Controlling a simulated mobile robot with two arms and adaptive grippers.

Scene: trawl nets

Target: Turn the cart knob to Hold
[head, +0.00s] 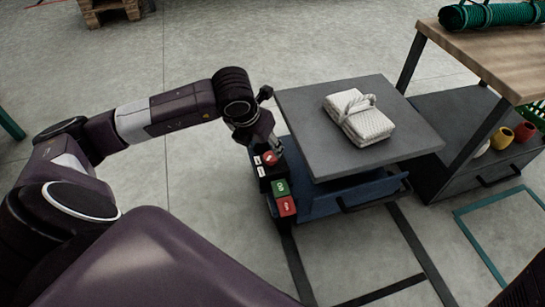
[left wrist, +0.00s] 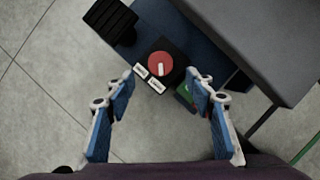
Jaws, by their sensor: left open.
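The cart knob (head: 270,158) is a round red dial with a white pointer mark, on a black panel at the left end of the cart (head: 345,130). In the left wrist view the knob (left wrist: 160,63) lies ahead, between and beyond my fingertips, and its white mark points down the picture. Two small white labels (left wrist: 156,86) sit below and left of it; their words are too small to read. My left gripper (left wrist: 162,80) is open and empty, its blue-padded fingers spread on either side.
A folded pale net (head: 361,122) lies on the grey cart top. A wooden-topped bench (head: 500,62) stands at right. The floor left of the cart is clear.

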